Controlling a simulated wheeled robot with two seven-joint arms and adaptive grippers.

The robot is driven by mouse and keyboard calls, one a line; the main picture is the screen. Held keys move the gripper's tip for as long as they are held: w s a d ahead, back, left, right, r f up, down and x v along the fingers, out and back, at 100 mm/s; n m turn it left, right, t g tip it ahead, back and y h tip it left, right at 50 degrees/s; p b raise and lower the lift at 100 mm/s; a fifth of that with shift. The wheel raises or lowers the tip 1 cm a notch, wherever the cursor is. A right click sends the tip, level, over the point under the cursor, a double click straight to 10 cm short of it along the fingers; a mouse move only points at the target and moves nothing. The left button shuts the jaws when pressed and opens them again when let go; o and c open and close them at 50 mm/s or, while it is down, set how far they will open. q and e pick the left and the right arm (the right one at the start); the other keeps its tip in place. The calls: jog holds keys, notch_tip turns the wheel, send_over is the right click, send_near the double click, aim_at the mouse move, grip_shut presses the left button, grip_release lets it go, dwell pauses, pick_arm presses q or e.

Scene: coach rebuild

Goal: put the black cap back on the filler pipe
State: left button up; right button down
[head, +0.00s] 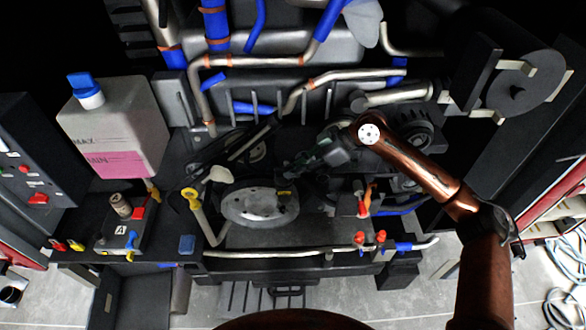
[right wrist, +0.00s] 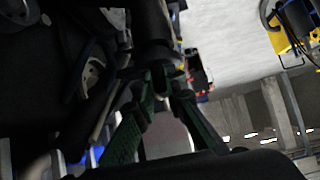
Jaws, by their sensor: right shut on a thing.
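My right gripper (head: 296,172) reaches in from the right over the middle of the engine bay, to the upper right of a round metal cover. In the right wrist view its green fingers (right wrist: 165,80) close on a small dark piece, which looks like the black cap (right wrist: 158,66); dark surroundings blur its outline. In the head view the cap cannot be made out. My left gripper is not in view.
The round metal cover (head: 262,207) lies below the gripper. A white tank with a blue cap (head: 115,120) stands at left. Metal pipes with blue hoses (head: 335,76) cross behind. A rail (head: 285,253) runs along the front, with red taps (head: 380,237) at its right.

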jog(key=shift+f, duration=0.15)
jog(key=shift+f, duration=0.3)
jog(key=shift+f+p, duration=0.3)
jog(key=shift+f, duration=0.3)
dwell(0.5)
jog(key=c, duration=1.9)
grip_release()
jog(key=shift+s+f, duration=0.1)
jog(key=o, duration=0.5)
jog(key=shift+d, duration=0.1)
